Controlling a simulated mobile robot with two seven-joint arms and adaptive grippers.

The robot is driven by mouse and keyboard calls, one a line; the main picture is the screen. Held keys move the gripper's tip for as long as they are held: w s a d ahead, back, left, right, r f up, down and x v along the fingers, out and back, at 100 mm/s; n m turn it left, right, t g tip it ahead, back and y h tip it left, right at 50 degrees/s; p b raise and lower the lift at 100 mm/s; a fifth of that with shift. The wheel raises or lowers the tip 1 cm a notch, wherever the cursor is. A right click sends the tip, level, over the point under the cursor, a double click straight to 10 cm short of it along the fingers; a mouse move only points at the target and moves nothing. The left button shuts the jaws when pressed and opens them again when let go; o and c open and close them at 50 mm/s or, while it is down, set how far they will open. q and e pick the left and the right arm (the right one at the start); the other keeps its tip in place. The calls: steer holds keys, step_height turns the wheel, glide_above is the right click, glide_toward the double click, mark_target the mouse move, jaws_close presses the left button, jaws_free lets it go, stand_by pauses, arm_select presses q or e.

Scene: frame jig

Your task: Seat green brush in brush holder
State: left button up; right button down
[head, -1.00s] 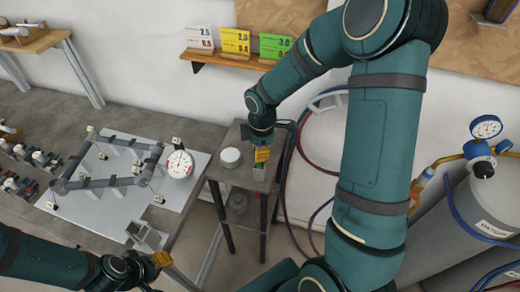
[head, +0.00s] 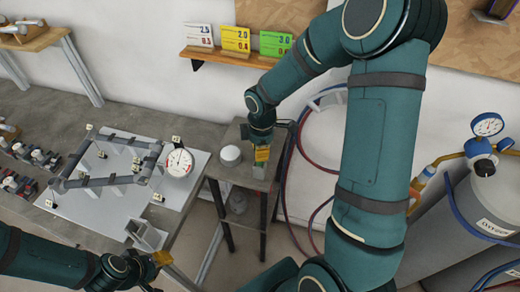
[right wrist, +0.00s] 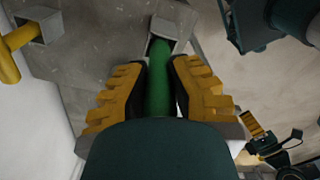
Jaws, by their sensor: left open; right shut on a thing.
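The green brush (right wrist: 163,85) is held between the yellow-and-black fingers of my right gripper (right wrist: 160,88). Its far end meets a grey, square-sided holder (right wrist: 172,27) in the right wrist view; how deep it sits inside is hard to tell. In the head view my right gripper (head: 262,155) points down over the small side stand, and the green of the brush hardly shows there. My left gripper (head: 160,262) is open and empty at the lower left, near the workbench's front edge.
A white round container (head: 230,155) stands beside my right gripper on the side stand (head: 222,172). A pipe frame jig (head: 105,165) and a dial gauge (head: 179,162) are on the bench. Hoses and a gas cylinder (head: 488,200) are at right. A yellow rod (right wrist: 10,55) shows in the wrist view.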

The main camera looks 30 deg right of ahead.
steer(key=shift+f, duration=0.35)
steer(key=c, duration=0.9)
jaws_free()
steer(key=shift+c, duration=0.2)
step_height(320, 180, up, 12)
steer(key=shift+s+d, duration=0.1)
steer(key=shift+d, duration=0.05)
steer(key=shift+f, duration=0.1)
